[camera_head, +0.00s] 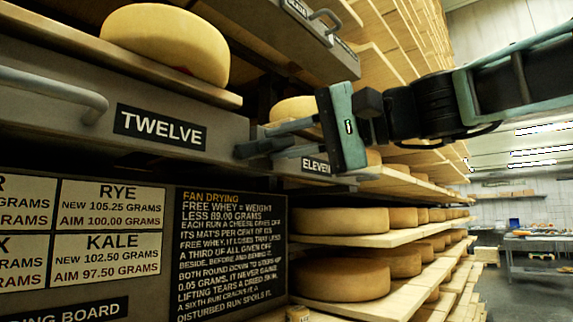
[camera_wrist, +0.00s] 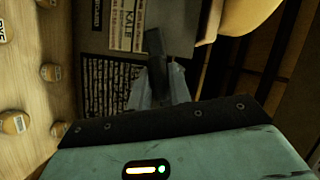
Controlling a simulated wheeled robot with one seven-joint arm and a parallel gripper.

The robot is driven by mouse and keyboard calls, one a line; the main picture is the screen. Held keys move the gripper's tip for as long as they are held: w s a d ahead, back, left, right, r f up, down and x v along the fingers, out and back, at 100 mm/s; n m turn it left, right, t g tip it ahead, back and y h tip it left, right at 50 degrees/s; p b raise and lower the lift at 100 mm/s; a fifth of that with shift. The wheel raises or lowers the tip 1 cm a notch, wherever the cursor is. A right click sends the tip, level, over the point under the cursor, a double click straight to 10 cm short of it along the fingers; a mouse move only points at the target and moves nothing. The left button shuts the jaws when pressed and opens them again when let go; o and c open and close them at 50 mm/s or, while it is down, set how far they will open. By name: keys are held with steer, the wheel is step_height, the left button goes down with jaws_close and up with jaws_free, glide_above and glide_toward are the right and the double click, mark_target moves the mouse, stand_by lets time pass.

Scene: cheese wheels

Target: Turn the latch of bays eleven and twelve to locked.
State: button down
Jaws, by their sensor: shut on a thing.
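The bay labelled TWELVE (camera_head: 160,128) is at left in the head view, with a cheese wheel on its wooden shelf. The bay labelled ELEVEN (camera_head: 316,165) is to its right, partly behind my gripper. My gripper (camera_head: 255,142) reaches in from the right, its fingers at the seam between the two bays. It is shut on the latch, which shows in the wrist view as a dark bar (camera_wrist: 155,48) between the fingertips (camera_wrist: 158,82). The fingers hide much of the latch in the head view. I cannot tell whether it stands at locked.
A grey handle (camera_head: 60,90) juts out left of the TWELVE label. A drawer with a handle (camera_head: 325,20) is above. A FAN DRYING board (camera_head: 230,255) and RYE and KALE cards are below. Shelves of cheese wheels (camera_head: 340,279) run back at right; the aisle beyond is open.

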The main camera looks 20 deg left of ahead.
steer(key=shift+w+f+m+y+b, duration=0.15)
steer(key=shift+m+y+b, duration=0.65)
steer(key=shift+m+b, duration=0.95)
steer(key=c, duration=1.4)
jaws_free()
steer(key=shift+o, duration=0.2)
steer(key=shift+d+b, duration=0.4)
steer(key=shift+d, duration=0.2)
steer(key=d+b, duration=0.4)
steer(key=d, duration=1.2)
steer(key=shift+d+b, duration=0.15)
steer(key=shift+b, duration=0.15)
